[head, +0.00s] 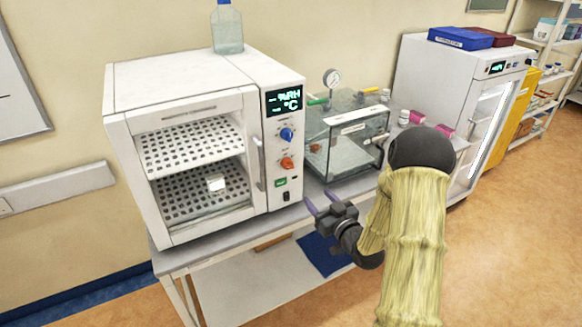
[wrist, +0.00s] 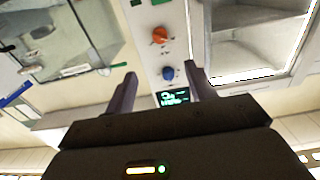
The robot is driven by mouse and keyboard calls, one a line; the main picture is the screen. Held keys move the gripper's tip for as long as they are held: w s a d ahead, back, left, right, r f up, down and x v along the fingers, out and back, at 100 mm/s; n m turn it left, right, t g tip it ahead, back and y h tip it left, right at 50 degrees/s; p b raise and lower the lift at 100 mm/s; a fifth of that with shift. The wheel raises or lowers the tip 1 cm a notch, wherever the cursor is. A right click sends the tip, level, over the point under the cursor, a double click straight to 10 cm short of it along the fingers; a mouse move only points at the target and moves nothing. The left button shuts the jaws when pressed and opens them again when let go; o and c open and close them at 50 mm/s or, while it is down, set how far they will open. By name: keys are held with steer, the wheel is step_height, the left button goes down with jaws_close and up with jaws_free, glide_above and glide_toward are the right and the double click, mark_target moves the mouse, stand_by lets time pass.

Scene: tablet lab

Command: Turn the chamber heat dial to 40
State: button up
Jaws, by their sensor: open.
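The white chamber (head: 180,70) stands on a bench, with a display (head: 285,100) showing %RH and °C on its right panel. Below the display are a blue dial (head: 286,134) and, lower, an orange dial (head: 287,163). I cannot read their labels or settings. My gripper (head: 319,200) is open and empty, in front of and to the lower right of the panel. In the wrist view the panel appears upside down. There the orange dial (wrist: 160,35) lies beyond the fingertips, and the blue dial (wrist: 168,73) shows between the fingers. Neither dial is touched.
A clear glove-box-like case (head: 345,140) with a gauge stands right of the chamber. The chamber's door handle (head: 261,165) is left of the dials. A green switch (head: 281,183) sits below them. A bottle (head: 227,28) stands on top. Open floor lies in front.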

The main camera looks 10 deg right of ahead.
mark_target(290, 168)
steer(key=p+x, duration=0.7)
steer(key=x, duration=1)
steer(key=shift+w+f, duration=0.1)
steer(key=shift+w, duration=0.1)
steer(key=c, duration=1)
steer(key=shift+o, duration=0.2)
